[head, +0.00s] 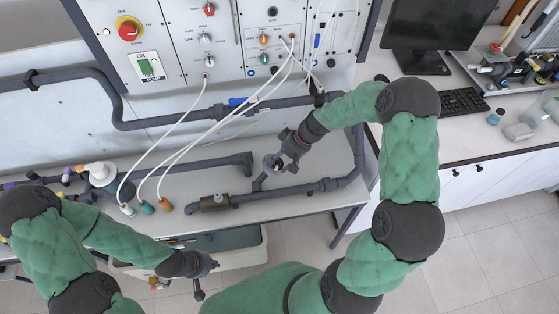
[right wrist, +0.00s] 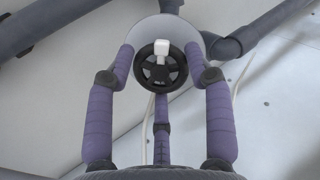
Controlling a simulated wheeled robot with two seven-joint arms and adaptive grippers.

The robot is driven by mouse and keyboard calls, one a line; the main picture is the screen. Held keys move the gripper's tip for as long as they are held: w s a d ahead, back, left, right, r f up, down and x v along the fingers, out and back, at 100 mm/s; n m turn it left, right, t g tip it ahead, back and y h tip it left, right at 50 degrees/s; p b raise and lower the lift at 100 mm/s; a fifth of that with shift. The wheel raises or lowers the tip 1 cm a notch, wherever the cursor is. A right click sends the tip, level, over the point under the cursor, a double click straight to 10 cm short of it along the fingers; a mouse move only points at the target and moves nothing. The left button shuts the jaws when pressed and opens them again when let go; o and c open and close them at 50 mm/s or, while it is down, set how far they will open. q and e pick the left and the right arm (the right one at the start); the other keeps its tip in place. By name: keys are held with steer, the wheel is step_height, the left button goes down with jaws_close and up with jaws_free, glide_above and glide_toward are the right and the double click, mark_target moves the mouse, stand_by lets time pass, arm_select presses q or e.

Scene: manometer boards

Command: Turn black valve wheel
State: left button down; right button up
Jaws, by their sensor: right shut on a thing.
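The black valve wheel (right wrist: 161,86) shows in the right wrist view, with spokes and a white block on its upper part. A pale round disc (right wrist: 201,34) lies behind it. My right gripper (right wrist: 161,66) has its purple fingers around the wheel, with tips close to its left and right sides and one finger below. It is shut on the wheel. In the head view my right gripper (head: 276,162) is over the pipework on the bench and mostly hides the wheel. My left gripper (head: 208,280) is low at the bench's front, fingers spread, holding nothing visible.
Dark grey pipes (head: 280,192) run along the bench around the right gripper. A grey control panel (head: 222,45) with knobs stands behind. White hoses (head: 200,140) hang in front of it. A monitor (head: 435,28) and keyboard (head: 462,102) are on the right-hand counter.

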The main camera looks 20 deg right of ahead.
steer(key=shift+s+a+f, duration=0.15)
steer(key=shift+s+f, duration=0.05)
steer(key=shift+s, duration=0.1)
steer(key=o, duration=1.1)
steer(key=shift+r, duration=0.1)
steer(key=shift+w, duration=0.15)
steer(key=shift+d+r, duration=0.25)
steer(key=v, duration=1.1)
steer(key=shift+d+r, duration=0.1)
steer(key=shift+r, duration=0.1)
